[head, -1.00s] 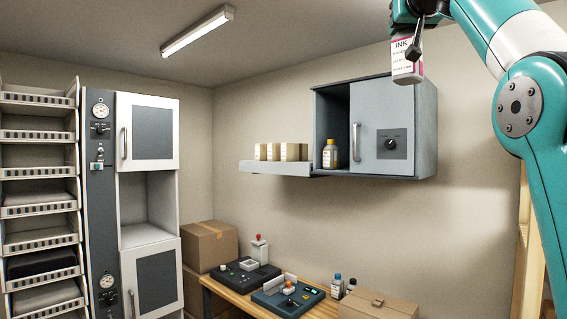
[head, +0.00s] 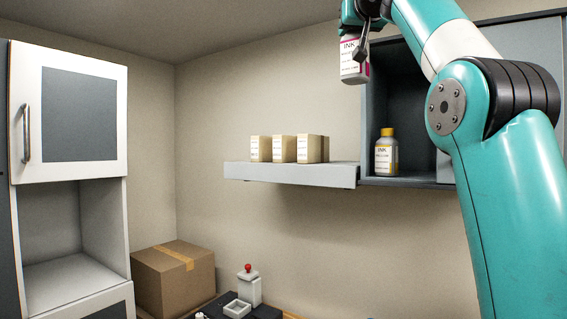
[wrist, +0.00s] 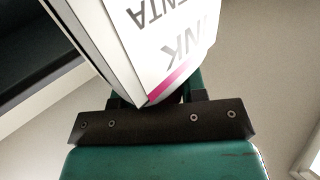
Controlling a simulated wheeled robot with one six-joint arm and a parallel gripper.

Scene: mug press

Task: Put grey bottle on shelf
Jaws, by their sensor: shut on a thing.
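My gripper (head: 362,42) is at the top of the head view, shut on a pale grey ink bottle (head: 352,70). The bottle has a white label with a magenta band; the wrist view shows the bottle (wrist: 150,40) close up, its label reading "INK" and part of "MAGENTA". It hangs in the air, above the shelf in the picture. The shelf (head: 290,175) is a light grey wall ledge. The bottle's cap is hidden by my gripper.
Several cream boxes (head: 285,149) stand on the shelf, with bare room to their right. An open wall cabinet (head: 375,100) adjoins it, holding a yellow-capped ink bottle (head: 386,155). A white cupboard (head: 70,110) stands left. A cardboard box (head: 173,280) is below.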

